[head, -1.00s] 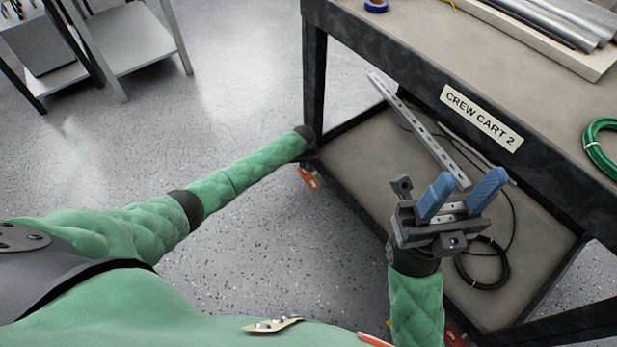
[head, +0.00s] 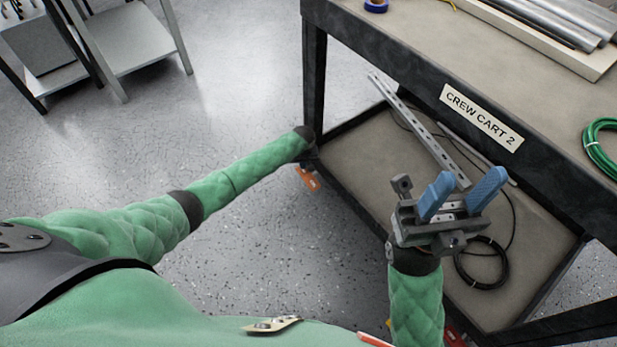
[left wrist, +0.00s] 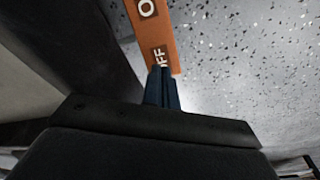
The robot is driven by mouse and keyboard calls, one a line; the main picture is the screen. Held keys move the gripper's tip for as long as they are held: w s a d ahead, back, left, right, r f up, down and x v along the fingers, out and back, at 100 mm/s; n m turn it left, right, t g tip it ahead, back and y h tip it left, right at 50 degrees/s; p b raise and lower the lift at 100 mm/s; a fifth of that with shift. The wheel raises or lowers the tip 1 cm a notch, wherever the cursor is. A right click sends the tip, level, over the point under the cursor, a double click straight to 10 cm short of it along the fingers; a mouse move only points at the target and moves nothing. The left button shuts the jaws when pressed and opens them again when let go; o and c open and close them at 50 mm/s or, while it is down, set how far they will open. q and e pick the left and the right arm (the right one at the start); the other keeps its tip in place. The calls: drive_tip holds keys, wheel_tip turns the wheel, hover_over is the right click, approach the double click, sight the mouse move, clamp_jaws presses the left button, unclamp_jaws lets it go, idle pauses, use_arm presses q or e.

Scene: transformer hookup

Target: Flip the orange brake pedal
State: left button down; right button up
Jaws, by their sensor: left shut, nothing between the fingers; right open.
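The orange brake pedal (head: 308,179) sits low by the cart's near left leg, just below the end of my left arm in the head view. In the left wrist view the orange pedal (left wrist: 155,25) carries white lettering, with "OFF" at its near end. My left gripper (left wrist: 161,72) is shut and empty, its dark blue fingertips overlapping the pedal's "OFF" end. I cannot tell whether they touch it. In the head view the left fingers are hidden. My right gripper (head: 463,180) is open and empty, blue fingers apart, in front of the cart's lower shelf.
The cart labelled "CREW CART 2" (head: 480,118) stands at the right. Its lower shelf (head: 360,165) holds a slotted metal rail (head: 425,135) and a coiled black cable (head: 483,284). A green cable coil (head: 593,150) lies on top.

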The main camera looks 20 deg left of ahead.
use_arm(q)
drive_tip(key=shift+f, duration=0.35)
idle(0.3)
